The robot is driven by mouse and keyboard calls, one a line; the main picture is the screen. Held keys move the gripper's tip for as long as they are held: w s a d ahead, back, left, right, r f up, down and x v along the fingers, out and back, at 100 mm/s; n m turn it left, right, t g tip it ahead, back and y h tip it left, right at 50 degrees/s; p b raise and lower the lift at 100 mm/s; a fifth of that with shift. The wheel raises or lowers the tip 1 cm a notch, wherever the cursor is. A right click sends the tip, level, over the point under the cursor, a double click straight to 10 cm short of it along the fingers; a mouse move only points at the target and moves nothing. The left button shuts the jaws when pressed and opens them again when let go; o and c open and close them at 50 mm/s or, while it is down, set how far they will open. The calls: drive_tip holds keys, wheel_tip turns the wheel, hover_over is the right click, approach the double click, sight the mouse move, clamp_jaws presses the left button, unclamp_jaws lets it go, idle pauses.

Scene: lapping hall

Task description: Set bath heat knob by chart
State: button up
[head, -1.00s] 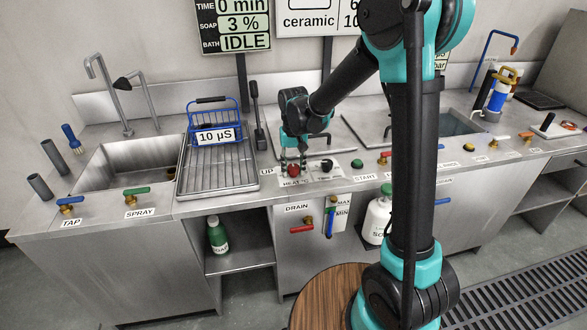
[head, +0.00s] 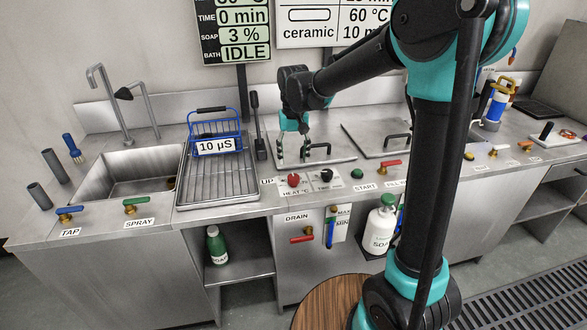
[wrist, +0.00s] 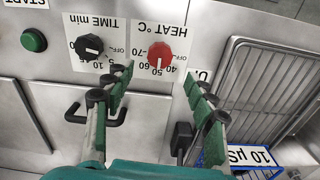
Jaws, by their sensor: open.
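The red heat knob (head: 293,180) sits on the counter's front panel, on a plate marked HEAT °C. In the wrist view the red knob (wrist: 159,55) shows fully, with a pale pointer mark roughly toward the 50 to 60 numbers; the exact setting is hard to tell. My gripper (head: 292,158) is open and empty, above and behind the knob, apart from it. In the wrist view the fingers of my gripper (wrist: 159,76) stand spread on either side below the knob. The chart (head: 335,22) on the wall reads ceramic, 60 °C; its edges are cut off or hidden.
The black time knob (head: 326,175) and the green start button (head: 357,174) are beside the heat knob. A status display (head: 232,30) reads BATH IDLE. A blue basket (head: 214,140) stands on a drainer at left. Black-handled lids (head: 340,150) lie behind the knobs.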

drive_tip(key=shift+r, duration=1.35)
drive_tip(key=s+d+f+t, duration=0.1)
drive_tip(key=s+d+f, duration=0.3)
drive_tip(key=s+d, duration=0.2)
drive_tip(key=s+d+f+m+t, duration=0.1)
drive_tip(key=s+d+f, duration=0.3)
drive_tip(key=d, duration=0.5)
drive_tip(key=s+d+f+m+t, duration=0.1)
drive_tip(key=s+d+f, duration=0.3)
drive_tip(key=s+d, duration=0.4)
drive_tip(key=shift+s+d+f+t, duration=0.35)
drive_tip(key=shift+s+t, duration=0.25)
